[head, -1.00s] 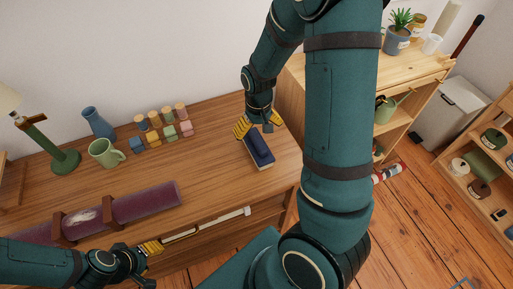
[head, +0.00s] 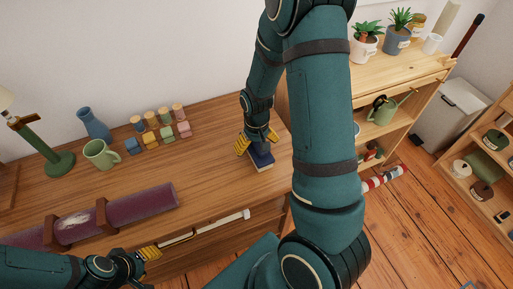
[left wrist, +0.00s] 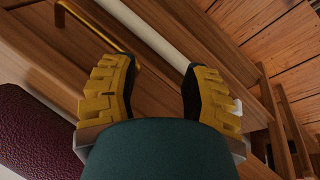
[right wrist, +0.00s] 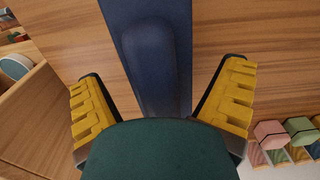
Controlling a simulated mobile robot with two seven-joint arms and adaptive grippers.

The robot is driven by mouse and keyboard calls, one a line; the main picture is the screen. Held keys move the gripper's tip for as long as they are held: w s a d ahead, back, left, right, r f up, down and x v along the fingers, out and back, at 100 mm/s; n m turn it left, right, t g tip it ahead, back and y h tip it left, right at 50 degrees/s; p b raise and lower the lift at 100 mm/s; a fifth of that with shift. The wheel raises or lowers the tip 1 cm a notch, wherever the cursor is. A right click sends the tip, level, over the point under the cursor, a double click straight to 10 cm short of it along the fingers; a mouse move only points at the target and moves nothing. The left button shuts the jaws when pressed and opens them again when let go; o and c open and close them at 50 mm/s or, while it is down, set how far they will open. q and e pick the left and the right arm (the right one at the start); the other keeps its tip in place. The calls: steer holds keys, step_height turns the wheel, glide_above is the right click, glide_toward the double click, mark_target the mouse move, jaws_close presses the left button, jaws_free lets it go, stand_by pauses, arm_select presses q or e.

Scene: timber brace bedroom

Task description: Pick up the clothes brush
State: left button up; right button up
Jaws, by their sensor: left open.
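The clothes brush, dark blue on top with a pale lower edge, lies on the wooden desk near its right end in the head view (head: 262,159). In the right wrist view the brush (right wrist: 150,45) runs lengthwise between the fingers. My right gripper (head: 257,143) is open, directly over the brush. Its yellow fingers (right wrist: 160,88) stand on either side with gaps to it; whether they reach its level is unclear. My left gripper (head: 146,262) is open and empty by the desk's front edge. In the left wrist view its fingers (left wrist: 155,85) are spread.
The desk (head: 215,185) holds a purple roll on stands (head: 140,205), green mug (head: 101,153), blue vase (head: 93,123), lamp (head: 50,150) and several coloured blocks (head: 152,138). A pale rod (head: 230,218) runs along its front. A shelf unit (head: 400,75) stands right.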

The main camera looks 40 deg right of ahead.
steer(key=c, duration=1.1)
step_height(320, 180, up, 10)
steer(key=p, duration=0.3)
steer(key=o, duration=0.5)
jaws_close()
